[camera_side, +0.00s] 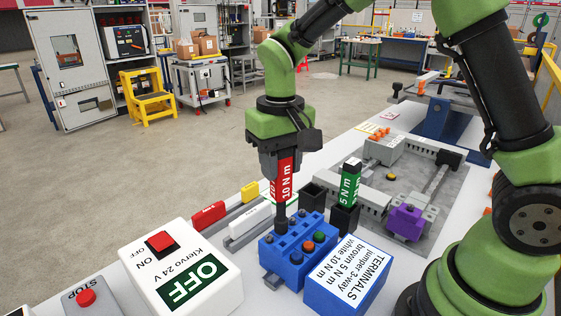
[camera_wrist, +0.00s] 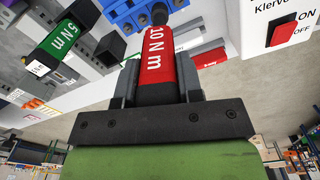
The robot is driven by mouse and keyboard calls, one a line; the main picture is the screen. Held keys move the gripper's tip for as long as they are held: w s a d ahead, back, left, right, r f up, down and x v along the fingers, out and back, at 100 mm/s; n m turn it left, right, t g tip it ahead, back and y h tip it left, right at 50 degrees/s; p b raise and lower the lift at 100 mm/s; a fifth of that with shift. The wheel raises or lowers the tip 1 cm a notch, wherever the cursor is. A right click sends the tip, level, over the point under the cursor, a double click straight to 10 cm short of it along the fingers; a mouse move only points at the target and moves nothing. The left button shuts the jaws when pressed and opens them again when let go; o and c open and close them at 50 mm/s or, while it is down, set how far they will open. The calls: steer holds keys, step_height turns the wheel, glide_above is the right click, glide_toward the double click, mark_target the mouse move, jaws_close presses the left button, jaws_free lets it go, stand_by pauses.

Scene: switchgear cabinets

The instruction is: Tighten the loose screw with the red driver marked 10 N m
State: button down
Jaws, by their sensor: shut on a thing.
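My gripper (camera_side: 283,160) is shut on the red driver (camera_side: 285,183), which reads 10 N m and points straight down. In the wrist view the red driver (camera_wrist: 157,60) sits between the two grey fingers. Its dark tip meets the left end of the blue terminal block (camera_side: 291,248); whether it touches a screw is hidden. The block has several round tops, including an orange one (camera_side: 307,246) and a green one (camera_side: 319,237). I cannot tell which screw is loose. The blue block also shows at the top of the wrist view (camera_wrist: 140,12).
A green driver marked 5 N m (camera_side: 349,188) stands in a black holder (camera_side: 343,219); an empty holder (camera_side: 312,197) is beside it. A white switch box reading OFF (camera_side: 181,267) and a blue TERMINALS sign (camera_side: 346,277) stand near the block. Behind are grey rails and a purple part (camera_side: 406,222).

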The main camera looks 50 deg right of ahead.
steer(key=shift+n, duration=1.1)
steer(key=shift+n, duration=1.2)
steer(key=shift+n, duration=1.1)
steer(key=shift+m, duration=1.1)
steer(key=shift+r, duration=0.1)
